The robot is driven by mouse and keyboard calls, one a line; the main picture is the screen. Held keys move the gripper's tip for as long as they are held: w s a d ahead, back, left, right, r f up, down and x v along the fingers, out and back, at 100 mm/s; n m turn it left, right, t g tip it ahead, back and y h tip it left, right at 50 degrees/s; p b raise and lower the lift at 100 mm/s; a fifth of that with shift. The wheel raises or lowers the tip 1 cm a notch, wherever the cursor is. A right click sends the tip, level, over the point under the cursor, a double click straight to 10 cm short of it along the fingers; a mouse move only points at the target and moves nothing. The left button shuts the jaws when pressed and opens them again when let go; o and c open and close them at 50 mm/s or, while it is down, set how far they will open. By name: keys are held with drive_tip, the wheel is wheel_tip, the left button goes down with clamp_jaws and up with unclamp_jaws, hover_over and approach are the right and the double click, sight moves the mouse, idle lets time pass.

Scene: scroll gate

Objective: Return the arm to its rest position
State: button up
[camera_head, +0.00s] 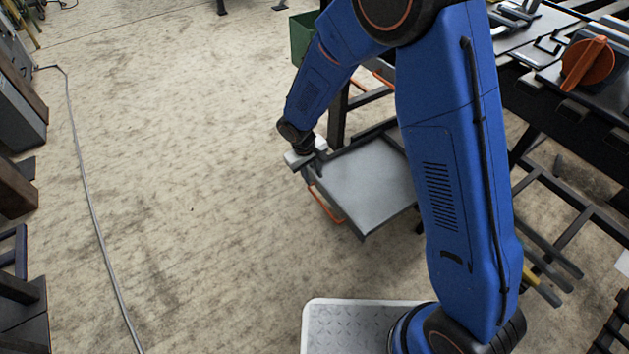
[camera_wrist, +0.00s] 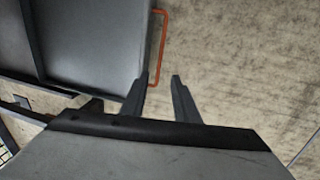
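My blue arm reaches out and down from the lower right in the head view. My gripper (camera_head: 318,170) hangs at its end by the left corner of a grey metal tray (camera_head: 368,185). I cannot tell whether a finger touches the tray. Nothing is held.
A dark workbench (camera_head: 560,100) with an orange knob (camera_head: 587,63) stands at the right. A green bin (camera_head: 301,36) is behind the arm. A grey cable (camera_head: 88,200) runs along the floor at the left. The floor between cable and tray is clear.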

drive_tip(key=shift+r, duration=0.25)
idle(0.4)
drive_tip(key=s+d+r+m+t+y, duration=0.1)
drive_tip(key=s+d+r+m, duration=0.15)
drive_tip(key=d+r, duration=0.85)
drive_tip(key=s+d+r+m, duration=0.1)
drive_tip(key=s+d+r, duration=0.3)
drive_tip(key=d+r, duration=0.65)
drive_tip(key=s+d+r+m+t, duration=0.1)
drive_tip(key=s+d+r, duration=0.2)
drive_tip(key=s, duration=0.4)
drive_tip(key=s+d+r+m, duration=0.1)
drive_tip(key=s+d+r, duration=0.3)
drive_tip(key=s, duration=0.3)
drive_tip(key=s+d+r+m+t, duration=0.1)
drive_tip(key=s+d+r, duration=0.3)
drive_tip(key=s, duration=0.3)
drive_tip(key=shift+s+m+t+y, duration=0.3)
drive_tip(key=shift+m+y, duration=0.05)
drive_tip(key=shift+y, duration=0.05)
